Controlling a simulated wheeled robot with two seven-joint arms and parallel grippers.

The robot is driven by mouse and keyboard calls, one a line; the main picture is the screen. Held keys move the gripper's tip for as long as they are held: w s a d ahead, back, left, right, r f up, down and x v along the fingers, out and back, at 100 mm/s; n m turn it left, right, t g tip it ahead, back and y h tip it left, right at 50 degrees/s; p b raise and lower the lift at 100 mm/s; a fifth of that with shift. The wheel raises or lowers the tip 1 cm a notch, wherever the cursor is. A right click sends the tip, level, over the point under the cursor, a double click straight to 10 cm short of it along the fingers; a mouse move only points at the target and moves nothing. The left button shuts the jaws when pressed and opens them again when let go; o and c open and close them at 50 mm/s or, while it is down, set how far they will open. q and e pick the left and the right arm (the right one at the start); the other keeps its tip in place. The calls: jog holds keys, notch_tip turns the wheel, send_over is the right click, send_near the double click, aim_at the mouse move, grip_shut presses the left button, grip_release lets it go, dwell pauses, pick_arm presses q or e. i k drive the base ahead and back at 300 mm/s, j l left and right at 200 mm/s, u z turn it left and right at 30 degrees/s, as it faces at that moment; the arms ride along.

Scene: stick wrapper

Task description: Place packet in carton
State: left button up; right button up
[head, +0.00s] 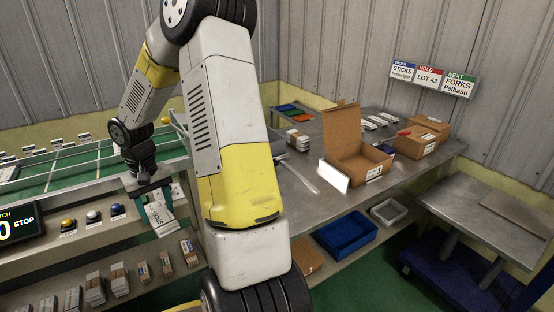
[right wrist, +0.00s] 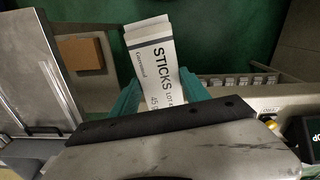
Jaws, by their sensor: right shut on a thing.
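A white packet printed "STICKS" (head: 166,214) is gripped in my right gripper (head: 155,203), left of centre in the head view. In the right wrist view the packet (right wrist: 152,55) stands out between the two teal fingers of the gripper (right wrist: 160,92). The packet is held above the green floor, in front of the bench. An open brown carton (head: 372,163) stands on the grey table to the right, with its back flap up. The gripper is well away from the carton. My left gripper is not seen.
Another brown carton (head: 416,146) stands right of the open one. A bundle of packets (head: 298,139) lies behind it to the left. A blue bin (head: 345,233) is on the lower shelf. My arm hides the middle.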

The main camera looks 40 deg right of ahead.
aim_at(357, 169)
jog(key=l+z, duration=0.25)
jog(key=l, duration=0.15)
jog(key=i+l+z, duration=0.25)
jog(key=l, duration=0.15)
jog(key=l+z, duration=0.25)
jog(key=l, duration=0.2)
jog(key=i+l+z, duration=0.25)
jog(key=l, duration=0.3)
jog(key=i+l, duration=0.15)
jog(key=l, duration=0.15)
